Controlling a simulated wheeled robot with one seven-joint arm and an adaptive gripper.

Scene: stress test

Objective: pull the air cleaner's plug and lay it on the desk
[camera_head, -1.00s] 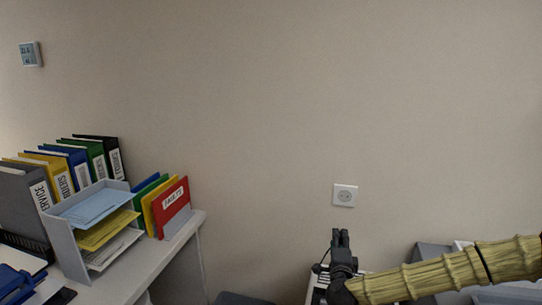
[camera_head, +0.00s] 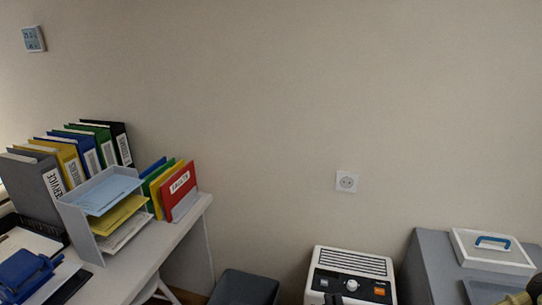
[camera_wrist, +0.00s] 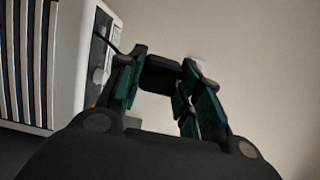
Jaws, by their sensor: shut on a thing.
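The air cleaner (camera_head: 328,261) is a white box with a dark top grille, a knob and an orange button, low in the head view. Its side with dark slats (camera_wrist: 62,60) fills the left of the wrist view. My gripper (camera_wrist: 162,84) is shut on a dark block that looks like the plug (camera_wrist: 160,72), with a thin black cord (camera_wrist: 108,42) at its upper left. The wall socket (camera_head: 346,182) is empty. The white desk (camera_head: 178,236) is at the left.
Binders (camera_head: 85,150), a grey paper tray (camera_head: 78,225), upright folders (camera_head: 172,190) and a blue punch (camera_head: 25,275) crowd the desk. A narrow bare strip shows along its right edge. A dark bin (camera_head: 243,288) and a grey cabinet (camera_head: 425,265) flank the air cleaner.

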